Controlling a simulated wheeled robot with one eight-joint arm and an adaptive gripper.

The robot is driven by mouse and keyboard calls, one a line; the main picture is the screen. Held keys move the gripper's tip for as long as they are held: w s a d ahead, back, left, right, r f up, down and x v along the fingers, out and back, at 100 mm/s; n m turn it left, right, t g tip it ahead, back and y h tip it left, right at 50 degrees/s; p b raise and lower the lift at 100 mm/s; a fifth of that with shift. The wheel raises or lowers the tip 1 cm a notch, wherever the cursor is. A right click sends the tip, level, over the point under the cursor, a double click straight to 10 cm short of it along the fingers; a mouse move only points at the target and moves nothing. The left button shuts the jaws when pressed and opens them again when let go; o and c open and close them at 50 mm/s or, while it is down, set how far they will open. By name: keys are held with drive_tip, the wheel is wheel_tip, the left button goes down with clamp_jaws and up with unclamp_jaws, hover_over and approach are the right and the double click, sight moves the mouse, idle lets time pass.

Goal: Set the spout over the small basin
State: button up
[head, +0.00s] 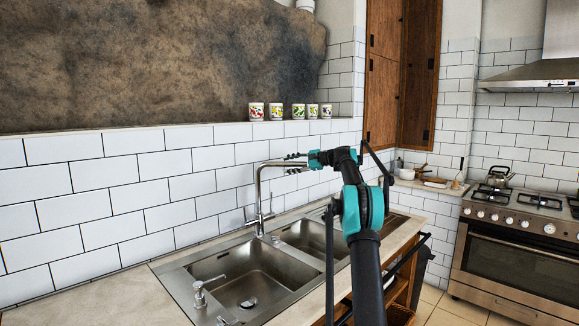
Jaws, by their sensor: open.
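The metal faucet (259,195) stands upright behind the sink, and its spout (272,164) runs from the top of the neck toward the right. In the picture the spout's end is above the farther, smaller-looking basin (310,236); the exact overlap is hard to judge from this angle. The larger basin (230,268) is nearer, at the left. My gripper (290,163) is open at the spout's outer end, with its dark fingers pointing left, one above and one below the spout. I cannot tell whether they touch it. The fingers partly hide the spout's end.
A soap dispenser (199,294) stands at the front left of the sink. Several patterned cups (277,111) line the wall ledge. A wooden cabinet (384,75) hangs behind my arm. The counter (130,298) is clear at the left. A stove (520,240) stands at the right.

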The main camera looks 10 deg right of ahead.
drive_tip(key=v, duration=1.2)
